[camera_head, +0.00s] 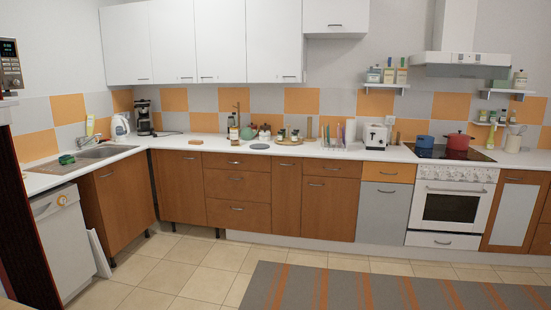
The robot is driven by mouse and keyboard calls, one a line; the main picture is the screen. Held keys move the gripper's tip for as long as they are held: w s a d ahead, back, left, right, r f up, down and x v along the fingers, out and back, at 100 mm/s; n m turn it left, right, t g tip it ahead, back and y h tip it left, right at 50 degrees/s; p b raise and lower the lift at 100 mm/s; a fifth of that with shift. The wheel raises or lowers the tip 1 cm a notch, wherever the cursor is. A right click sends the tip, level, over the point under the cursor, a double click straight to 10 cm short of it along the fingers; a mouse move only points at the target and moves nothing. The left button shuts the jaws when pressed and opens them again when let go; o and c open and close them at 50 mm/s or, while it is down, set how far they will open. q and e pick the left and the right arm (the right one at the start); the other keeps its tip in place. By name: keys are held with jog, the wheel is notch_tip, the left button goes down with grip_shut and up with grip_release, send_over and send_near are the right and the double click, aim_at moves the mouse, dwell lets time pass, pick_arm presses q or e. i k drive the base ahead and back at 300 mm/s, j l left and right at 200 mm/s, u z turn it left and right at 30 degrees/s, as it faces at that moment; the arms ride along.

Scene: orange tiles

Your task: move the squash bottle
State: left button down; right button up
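I cannot tell for sure which thing is the squash bottle. A small dark bottle-like thing (234,134) stands on the white counter (330,152), left of a green-grey round pot (247,133). A pale yellow bottle-like thing (90,125) stands upright behind the sink at the left. Both are too small to read. Neither of my grippers shows in the head view.
A striped grey and orange rug (390,290) lies on the tiled floor (190,270). A stove (450,200) with a red pot (458,142) stands at the right. A dishwasher (62,240) is at the left.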

aim_at(234, 126)
jog(key=i, duration=4.35)
